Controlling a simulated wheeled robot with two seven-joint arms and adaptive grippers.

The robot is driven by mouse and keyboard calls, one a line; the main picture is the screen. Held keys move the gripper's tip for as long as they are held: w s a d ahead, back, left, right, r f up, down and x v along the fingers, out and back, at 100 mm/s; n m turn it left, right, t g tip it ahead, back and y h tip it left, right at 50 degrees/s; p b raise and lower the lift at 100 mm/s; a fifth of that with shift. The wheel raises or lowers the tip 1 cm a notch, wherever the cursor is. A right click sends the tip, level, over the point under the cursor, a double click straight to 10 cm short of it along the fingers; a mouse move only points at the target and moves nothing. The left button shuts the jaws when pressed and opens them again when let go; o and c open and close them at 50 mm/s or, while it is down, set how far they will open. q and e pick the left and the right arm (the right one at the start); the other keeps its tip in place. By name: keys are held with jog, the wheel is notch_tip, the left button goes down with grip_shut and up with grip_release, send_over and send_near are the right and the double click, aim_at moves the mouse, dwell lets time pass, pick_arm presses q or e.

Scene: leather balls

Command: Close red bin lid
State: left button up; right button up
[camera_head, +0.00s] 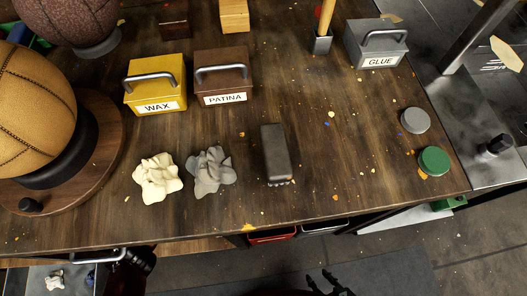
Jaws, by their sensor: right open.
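A red bin (272,237) shows as a narrow strip under the table's front edge. The tabletop hides most of it, and I cannot make out how its lid stands. My right gripper (329,284) is at the bottom edge of the head view, below and to the right of the red bin and apart from it. Its dark fingers are spread and empty. A dark part of my left arm or gripper (138,268) shows at the lower left, beside a metal handle (98,256). Its fingers cannot be made out.
A dark bin (325,227) sits right of the red one under the table (330,185). An open drawer at lower left holds a crumpled white cloth (55,281). A dark block (276,153) and two cloths lie on the tabletop. The floor (390,265) at lower right looks clear.

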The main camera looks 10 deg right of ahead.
pick_arm(q)
grip_shut()
dwell(0.3)
jog(key=s+f+m+p, duration=0.1)
jog(key=s+f+m, duration=0.1)
jog(key=s, duration=0.4)
jog(key=s+f+m, duration=0.2)
jog(key=s+m, duration=0.1)
jog(key=s, duration=0.4)
jog(key=shift+s+m+p, duration=0.25)
jog(key=shift+m+p, duration=0.05)
jog(key=shift+p, duration=0.05)
pick_arm(e)
jog(key=shift+s+a+r+g, duration=0.1)
jog(key=shift+a+r+g, duration=0.15)
jog(key=shift+r, duration=0.45)
jog(key=shift+s+a+r+g, duration=0.15)
jog(key=shift+r+g, duration=0.2)
jog(key=shift+r, duration=0.3)
pick_arm(q)
jog(key=shift+a, duration=0.1)
